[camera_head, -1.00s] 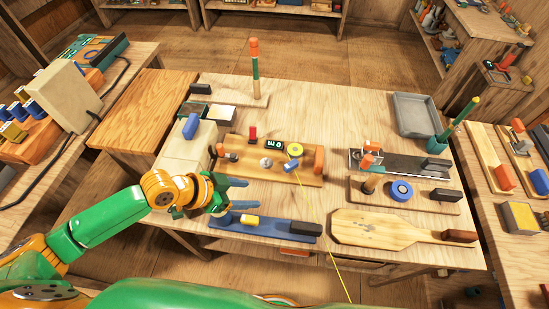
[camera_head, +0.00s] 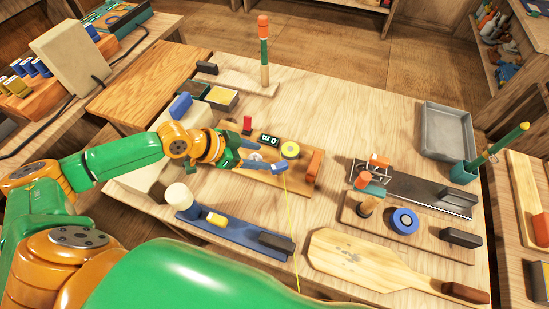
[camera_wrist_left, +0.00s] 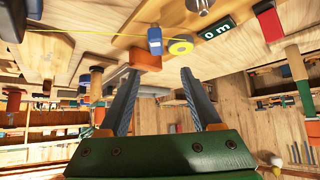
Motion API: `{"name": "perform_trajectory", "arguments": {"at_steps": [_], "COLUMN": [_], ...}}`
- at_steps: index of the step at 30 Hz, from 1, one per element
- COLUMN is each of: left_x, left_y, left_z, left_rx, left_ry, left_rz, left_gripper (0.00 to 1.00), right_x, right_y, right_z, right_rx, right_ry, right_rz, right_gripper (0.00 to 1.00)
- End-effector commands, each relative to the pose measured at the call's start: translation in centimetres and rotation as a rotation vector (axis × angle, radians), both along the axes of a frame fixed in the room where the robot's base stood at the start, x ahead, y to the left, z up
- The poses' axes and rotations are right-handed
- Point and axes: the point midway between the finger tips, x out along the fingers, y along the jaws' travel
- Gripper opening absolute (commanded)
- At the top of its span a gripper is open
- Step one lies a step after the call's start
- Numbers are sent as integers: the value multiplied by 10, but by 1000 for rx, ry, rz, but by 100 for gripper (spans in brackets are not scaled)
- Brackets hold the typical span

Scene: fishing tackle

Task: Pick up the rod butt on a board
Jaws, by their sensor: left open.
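The rod butt (camera_head: 264,55), an upright stick with an orange top and a dark green middle, stands on a light wooden board (camera_head: 240,82) at the far left of the table. A dark block (camera_head: 206,67) sits at the board's left end. My left gripper (camera_head: 268,163) is open and apart from the rod butt, over the left part of the board with the yellow tape reel. In the left wrist view its two fingers (camera_wrist_left: 160,76) are spread with nothing held between them. An orange and green cylinder stands at that view's right; I cannot tell if it is the rod butt.
Beneath the gripper, the middle board carries a yellow reel (camera_head: 290,149), a red block (camera_head: 247,124) and an orange block (camera_head: 314,165). A blue board (camera_head: 230,232) lies in front. A grey tray (camera_head: 446,130) stands right. The table's back middle is clear.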

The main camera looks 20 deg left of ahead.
Motion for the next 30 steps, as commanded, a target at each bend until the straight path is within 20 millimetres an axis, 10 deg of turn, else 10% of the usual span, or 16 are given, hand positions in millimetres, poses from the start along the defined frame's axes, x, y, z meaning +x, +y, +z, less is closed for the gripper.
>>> {"name": "perform_trajectory", "arguments": {"at_steps": [6,27,30], "left_x": [0,32,32], "left_y": [0,-43,-43], "left_z": [-35,-80,-80], "left_rx": [0,0,0], "left_ry": [0,1,1], "left_rz": [0,-1,-1], "left_gripper": [65,65,43], "right_x": [-2,-2,-2], "right_y": [5,5,4], "right_z": [-35,-17,-17], "right_rx": [9,7,6], "right_ry": [4,5,4], "right_rz": [-2,-1,-1], "right_gripper": [60,60,60]}}
